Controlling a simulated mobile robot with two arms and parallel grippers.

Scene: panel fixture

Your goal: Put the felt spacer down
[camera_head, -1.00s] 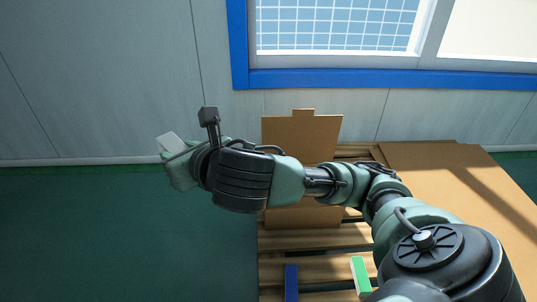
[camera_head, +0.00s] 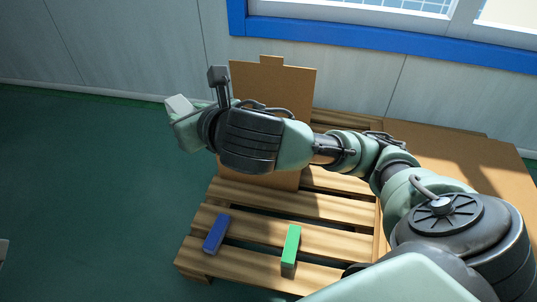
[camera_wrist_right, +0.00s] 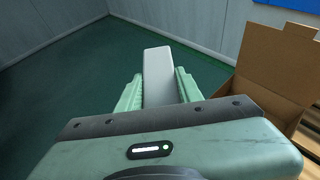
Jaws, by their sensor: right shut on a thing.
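My right gripper (camera_head: 180,118) is shut on a pale grey block, which I take to be the felt spacer (camera_head: 178,104). In the right wrist view the spacer (camera_wrist_right: 158,75) sits between the two green fingers (camera_wrist_right: 158,92) and sticks out past their tips. Green floor shows behind it. In the head view the gripper is left of the upright cardboard panel (camera_head: 272,85), beyond the left edge of the pallet. My right arm covers the middle of the panel. My left gripper is not in view.
Brown cardboard (camera_head: 440,155) lies at the right. A wall with a blue-framed window (camera_head: 380,43) stands behind.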

